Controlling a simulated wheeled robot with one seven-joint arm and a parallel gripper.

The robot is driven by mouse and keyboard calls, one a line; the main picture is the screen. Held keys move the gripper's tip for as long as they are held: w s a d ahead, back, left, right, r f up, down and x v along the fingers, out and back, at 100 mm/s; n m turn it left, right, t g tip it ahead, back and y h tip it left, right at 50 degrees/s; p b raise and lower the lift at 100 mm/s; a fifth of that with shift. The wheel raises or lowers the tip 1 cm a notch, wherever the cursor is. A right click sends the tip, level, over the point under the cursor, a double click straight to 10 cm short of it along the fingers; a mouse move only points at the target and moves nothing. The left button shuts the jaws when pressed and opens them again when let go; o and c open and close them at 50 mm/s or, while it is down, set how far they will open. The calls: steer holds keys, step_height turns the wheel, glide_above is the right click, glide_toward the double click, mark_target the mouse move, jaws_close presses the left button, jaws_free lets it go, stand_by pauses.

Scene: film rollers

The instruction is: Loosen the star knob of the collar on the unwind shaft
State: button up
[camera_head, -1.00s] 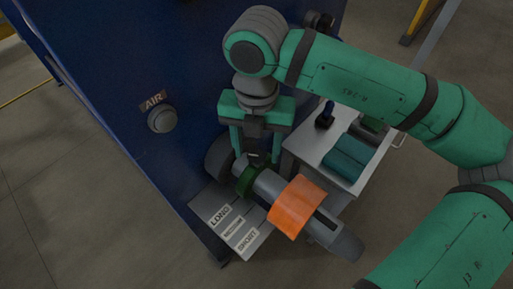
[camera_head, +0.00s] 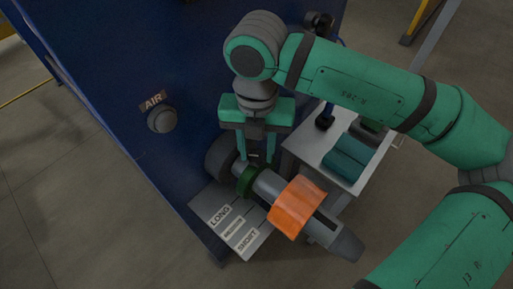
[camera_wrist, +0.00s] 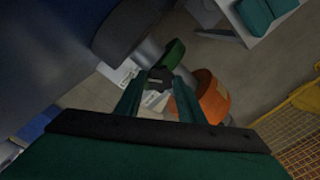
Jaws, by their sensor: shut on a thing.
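The green collar (camera_head: 250,181) sits around the grey unwind shaft (camera_head: 270,187), close to the blue machine wall; it also shows in the wrist view (camera_wrist: 173,52). Its dark star knob (camera_wrist: 159,77) lies between my fingertips in the wrist view. My gripper (camera_head: 259,158) points down at the collar from above and is shut on the knob; it shows in the wrist view too (camera_wrist: 159,83). In the head view the fingers hide the knob. An orange sleeve (camera_head: 298,207) is around the shaft, farther out than the collar.
A plate (camera_head: 250,240) marked LONG and SHORT lies below the shaft. A light cart (camera_head: 309,146) with teal rolls (camera_head: 348,158) stands to the right. The blue machine (camera_head: 120,80) with an AIR button (camera_head: 162,120) fills the left.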

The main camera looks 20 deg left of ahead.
steer(key=n, duration=0.6)
steer(key=shift+n, duration=0.3)
steer(key=n, duration=0.4)
steer(key=shift+n, duration=0.3)
steer(key=shift+w, duration=0.15)
steer(key=shift+a, duration=0.1)
steer(key=o, duration=1)
steer(key=shift+o, duration=0.2)
steer(key=shift+r, duration=0.1)
